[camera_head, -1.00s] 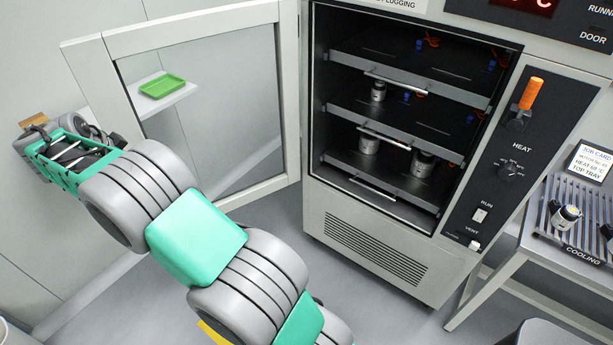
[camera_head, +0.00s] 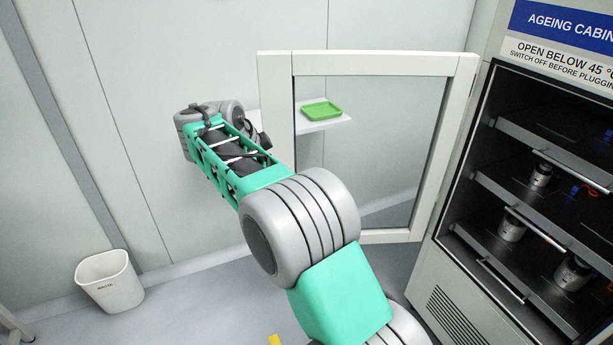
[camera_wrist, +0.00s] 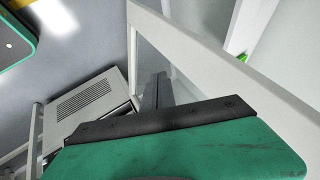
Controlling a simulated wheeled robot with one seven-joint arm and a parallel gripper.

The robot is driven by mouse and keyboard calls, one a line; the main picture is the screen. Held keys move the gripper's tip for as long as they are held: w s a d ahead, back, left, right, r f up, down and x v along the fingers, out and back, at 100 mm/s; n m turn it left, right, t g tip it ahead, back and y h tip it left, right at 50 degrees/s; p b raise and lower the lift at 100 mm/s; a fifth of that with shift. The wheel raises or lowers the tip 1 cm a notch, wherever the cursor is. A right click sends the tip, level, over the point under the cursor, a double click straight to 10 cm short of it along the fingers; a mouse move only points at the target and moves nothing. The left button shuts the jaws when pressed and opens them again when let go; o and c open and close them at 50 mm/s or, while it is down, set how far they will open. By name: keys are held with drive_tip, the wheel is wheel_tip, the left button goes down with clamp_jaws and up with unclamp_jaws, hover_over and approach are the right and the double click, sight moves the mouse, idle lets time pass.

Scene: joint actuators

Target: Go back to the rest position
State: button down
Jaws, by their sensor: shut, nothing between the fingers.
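My gripper (camera_wrist: 157,88) shows in the wrist view, its narrow dark fingers together and nothing between them. In the head view my arm reaches up to the left, and its wrist end is in front of the wall, left of the open cabinet door (camera_head: 467,85). The ageing cabinet (camera_head: 425,280) stands open at the right of the head view.
Inside the cabinet, actuators (camera_head: 511,228) stand on pull-out trays (camera_head: 505,277). A green tray (camera_head: 321,110) lies on a wall shelf (camera_head: 335,123), partly seen through the door glass. A white waste bin (camera_head: 110,283) stands on the floor at the left. Floor between bin and arm is clear.

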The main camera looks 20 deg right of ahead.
drive_tip(key=a+r+n, duration=0.3)
drive_tip(key=a+n, duration=0.1)
drive_tip(key=n, duration=0.1)
drive_tip(key=s+a+f+n+g+y, duration=0.2)
drive_tip(key=s+a+f+n, duration=0.1)
drive_tip(key=s+f+n, duration=0.4)
drive_tip(key=s+a+f+n+g+y, duration=0.1)
drive_tip(key=s+a+f+n, duration=0.4)
drive_tip(key=f, duration=0.5)
drive_tip(key=s+d+f+n+g+y, duration=0.15)
drive_tip(key=s+n, duration=0.25)
drive_tip(key=s, duration=1.4)
drive_tip(key=s+d+r+m+t+y, duration=0.1)
drive_tip(key=s+d+r+t, duration=0.1)
drive_tip(key=r, duration=0.5)
drive_tip(key=shift+d+r+m+t, duration=0.35)
drive_tip(key=shift+d+t, duration=0.2)
drive_tip(key=shift+d, duration=0.25)
